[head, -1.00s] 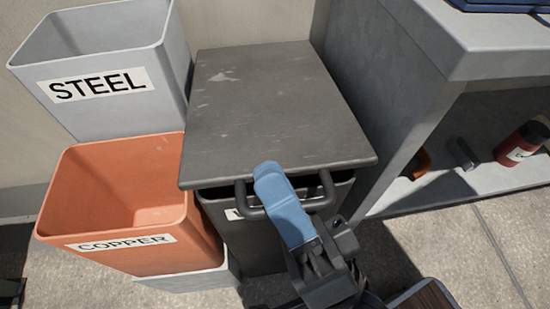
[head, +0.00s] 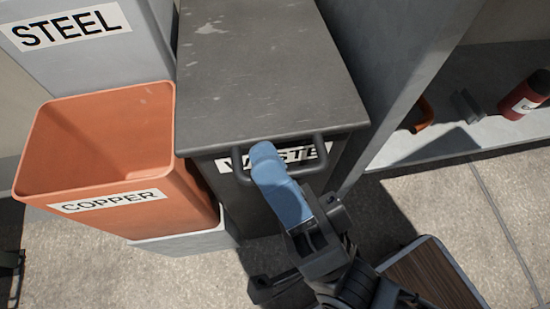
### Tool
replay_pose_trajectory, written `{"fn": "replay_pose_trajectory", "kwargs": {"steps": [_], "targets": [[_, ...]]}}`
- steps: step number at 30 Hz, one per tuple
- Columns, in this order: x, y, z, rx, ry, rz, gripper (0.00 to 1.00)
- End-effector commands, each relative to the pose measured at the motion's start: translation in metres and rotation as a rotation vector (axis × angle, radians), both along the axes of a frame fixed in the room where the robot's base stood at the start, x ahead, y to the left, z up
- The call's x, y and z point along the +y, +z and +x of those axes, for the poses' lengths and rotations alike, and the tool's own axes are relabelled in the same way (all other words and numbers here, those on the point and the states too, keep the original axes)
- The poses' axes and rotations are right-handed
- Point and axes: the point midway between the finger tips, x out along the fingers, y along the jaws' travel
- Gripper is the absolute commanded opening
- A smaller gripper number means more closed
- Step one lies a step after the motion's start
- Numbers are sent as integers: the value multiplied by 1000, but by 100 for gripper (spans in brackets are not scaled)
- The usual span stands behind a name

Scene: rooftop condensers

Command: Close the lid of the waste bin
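The waste bin (head: 262,212) is dark grey, with a partly covered white "WASTE" label (head: 318,157) on its front. Its scuffed grey lid (head: 265,75) lies over the top, and I see no gap under its front edge. A dark bar handle (head: 240,166) sticks out from the lid's front. My gripper (head: 266,152) has blue fingers and is at the middle of this handle, overlapping the bar and part of the label. The fingers line up in this view, so I cannot tell whether they are shut on the bar.
An orange "COPPER" bin (head: 165,205) stands close on the left, with a grey "STEEL" bin (head: 105,60) behind it. A grey shelf unit (head: 425,60) stands on the right, holding a red container (head: 522,95). Open paving (head: 490,200) lies at front right.

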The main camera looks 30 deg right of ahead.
Motion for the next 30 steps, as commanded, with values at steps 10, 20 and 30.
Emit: {"fn": "replay_pose_trajectory", "kwargs": {"steps": [10, 20, 30], "targets": [[-1, -1, 2, 2, -4, 0, 38], [-8, -27, -23, 7, -3, -3, 38], [-14, -55, -51, 2, -1, -1, 38]]}}
